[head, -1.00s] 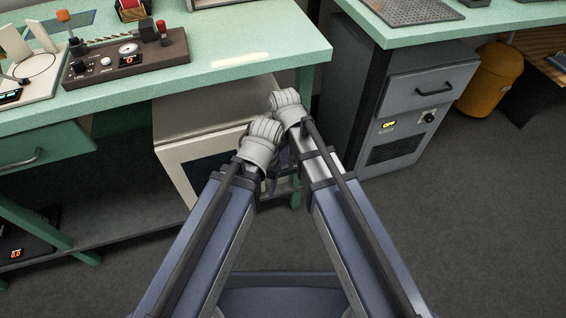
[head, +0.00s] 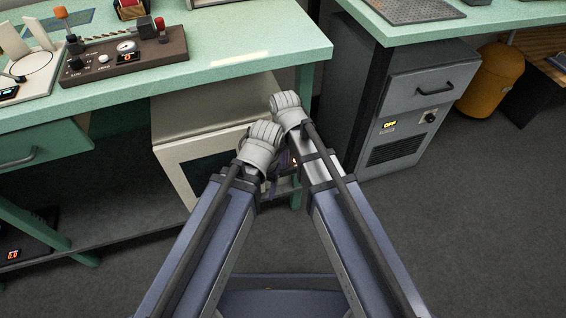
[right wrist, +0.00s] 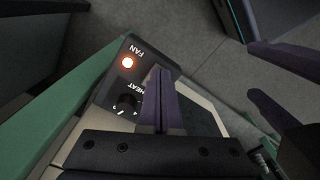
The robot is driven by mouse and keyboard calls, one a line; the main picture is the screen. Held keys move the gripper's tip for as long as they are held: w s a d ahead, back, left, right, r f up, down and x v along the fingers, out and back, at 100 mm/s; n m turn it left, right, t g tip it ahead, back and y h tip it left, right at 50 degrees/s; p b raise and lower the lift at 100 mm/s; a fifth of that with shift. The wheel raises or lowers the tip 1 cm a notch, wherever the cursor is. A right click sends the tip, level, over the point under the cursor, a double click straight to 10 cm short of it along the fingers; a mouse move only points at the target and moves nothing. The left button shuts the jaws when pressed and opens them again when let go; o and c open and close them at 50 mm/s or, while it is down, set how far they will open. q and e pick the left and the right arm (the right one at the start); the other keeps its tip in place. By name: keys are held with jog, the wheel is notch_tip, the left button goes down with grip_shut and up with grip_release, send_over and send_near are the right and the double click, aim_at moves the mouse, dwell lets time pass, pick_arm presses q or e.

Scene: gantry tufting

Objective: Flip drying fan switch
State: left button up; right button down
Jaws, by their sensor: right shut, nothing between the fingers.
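In the right wrist view a dark control panel (right wrist: 112,92) carries the label FAN beside a glowing orange-white round switch or lamp (right wrist: 127,62). A black knob (right wrist: 126,103) marked HEAT is lower on it. My right gripper (right wrist: 158,72) is shut and empty, its fingertips just right of the panel's lit spot; I cannot tell whether they touch. My left gripper (right wrist: 264,72) shows at the right edge as two dark purple fingers held apart, with nothing between them. In the head view the pale cabinet (head: 188,160) stands under the green bench, and my wrists hide most of the panel.
The green bench (head: 240,62) overhangs the cabinet, with a brown control box (head: 95,68) on top. A grey cabinet (head: 405,115) reading OFF stands to the right, and a yellow bin (head: 490,80) beyond it. The floor at right is clear.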

notch_tip(320, 180, up, 7)
jog(key=p, duration=0.7)
dwell(0.3)
jog(key=shift+d, duration=0.3)
jog(key=s+d+m, duration=0.4)
jog(key=d+m, duration=0.5)
jog(key=d, duration=0.6)
jog(key=s+a+r+n+p, duration=0.1)
jog(key=s+a+r+p, duration=0.2)
jog(key=r+p, duration=0.9)
jog(key=s+a+r+n+h+p, duration=0.1)
jog(key=s+a+r+n+p, duration=0.1)
jog(key=a+r+p, duration=0.5)
notch_tip(320, 180, up, 6)
jog(key=s+p, duration=0.1)
jog(key=p, duration=0.5)
jog(key=shift+r, duration=0.15)
